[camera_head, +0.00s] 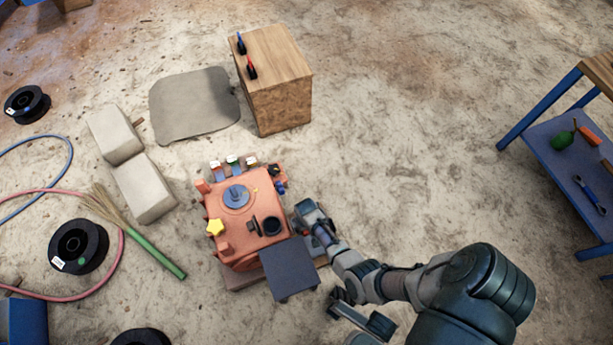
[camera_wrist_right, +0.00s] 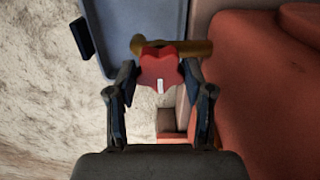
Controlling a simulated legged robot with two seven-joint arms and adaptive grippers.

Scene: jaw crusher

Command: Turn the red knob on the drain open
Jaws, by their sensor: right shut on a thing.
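The red knob (camera_wrist_right: 160,68) has a lobed shape with a small white mark and sits on a brass drain pipe (camera_wrist_right: 203,47) in the right wrist view. My right gripper (camera_wrist_right: 160,84) has its two fingers on either side of the knob and is shut on it. In the head view the right gripper (camera_head: 308,222) is at the right side of the orange jaw crusher (camera_head: 232,222). The knob is hard to make out there, close to the gripper. My left gripper cannot be made out in the head view.
A dark plate (camera_head: 290,268) is at the crusher's front right. A wooden cabinet (camera_head: 280,105) stands behind it. Pale blocks (camera_head: 145,188) and a green-handled broom (camera_head: 155,251) lie to the left. A blue-framed bench (camera_head: 560,175) is at far right. The ground between bench and crusher is clear.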

